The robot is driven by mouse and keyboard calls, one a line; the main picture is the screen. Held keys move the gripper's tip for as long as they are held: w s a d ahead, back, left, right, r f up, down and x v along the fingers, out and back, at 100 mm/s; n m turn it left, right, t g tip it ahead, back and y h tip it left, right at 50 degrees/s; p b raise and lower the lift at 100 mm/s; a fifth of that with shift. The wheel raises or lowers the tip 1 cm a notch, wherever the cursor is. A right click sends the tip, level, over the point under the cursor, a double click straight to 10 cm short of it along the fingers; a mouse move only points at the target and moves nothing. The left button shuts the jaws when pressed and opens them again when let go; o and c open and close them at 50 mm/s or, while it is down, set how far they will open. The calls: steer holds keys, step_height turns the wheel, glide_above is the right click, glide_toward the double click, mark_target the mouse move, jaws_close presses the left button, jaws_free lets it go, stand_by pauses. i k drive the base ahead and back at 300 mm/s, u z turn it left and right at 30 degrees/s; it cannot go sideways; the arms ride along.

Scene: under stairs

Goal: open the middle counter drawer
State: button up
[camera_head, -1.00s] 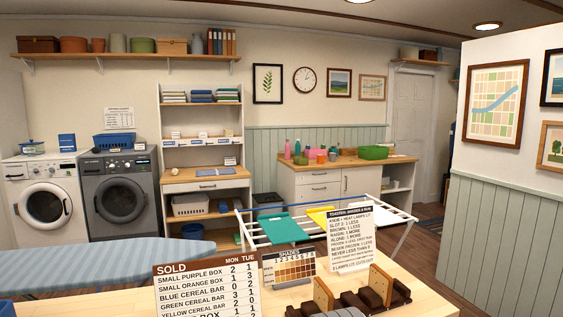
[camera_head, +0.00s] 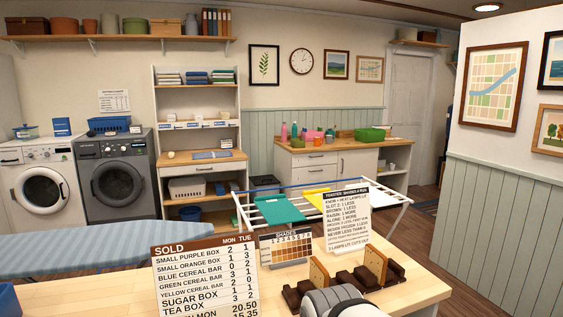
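The white counter (camera_head: 357,162) with a wooden top stands at the back wall, right of centre. On its left part are shut drawer fronts: an upper one (camera_head: 312,158) and one below it (camera_head: 312,173), each with a handle. Lower parts are hidden behind the drying rack, so I cannot see the full stack. My gripper (camera_head: 347,265), with two tan finger plates on brown blocks and a grey wrist, shows at the bottom centre. Its fingers are apart with nothing between them, far from the counter.
A wooden table (camera_head: 420,288) with signs spans the foreground. A drying rack (camera_head: 398,215) with cloths stands between it and the counter. An ironing board (camera_head: 90,250) is at left. A panelled partition (camera_head: 505,215) stands at right; floor shows beside it.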

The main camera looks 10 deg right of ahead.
mark_target(301, 175)
steer(key=z, duration=2.2)
steer(key=i, duration=3.9)
steer(key=u, duration=2)
